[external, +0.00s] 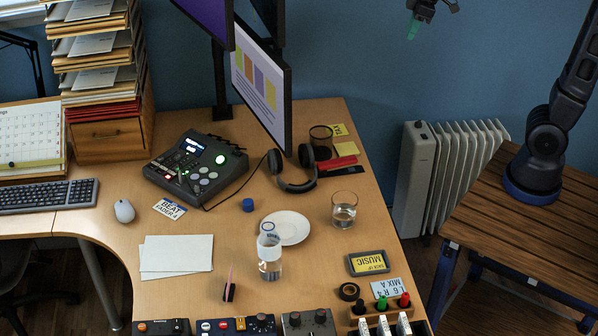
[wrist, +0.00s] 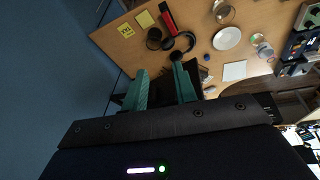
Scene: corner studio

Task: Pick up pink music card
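No card that is clearly pink shows. A yellow label reading MUSIC, upside down in a dark grey case (external: 369,262), lies on the right side of the desk in the external view. A small upright black thing with a thin pink part (external: 229,287) stands nearer the front; I cannot tell what it is. My gripper (external: 420,18) is high at the top edge, above and far from the desk, partly cut off by the frame. In the wrist view my gripper (wrist: 160,88) has its two teal fingers apart with nothing between them. I cannot make out the MUSIC label there.
A tape roll (external: 349,292) and a MIX A card (external: 390,289) lie near the MUSIC case. Monitors (external: 262,85) rise at the back; a radiator (external: 440,175) stands right.

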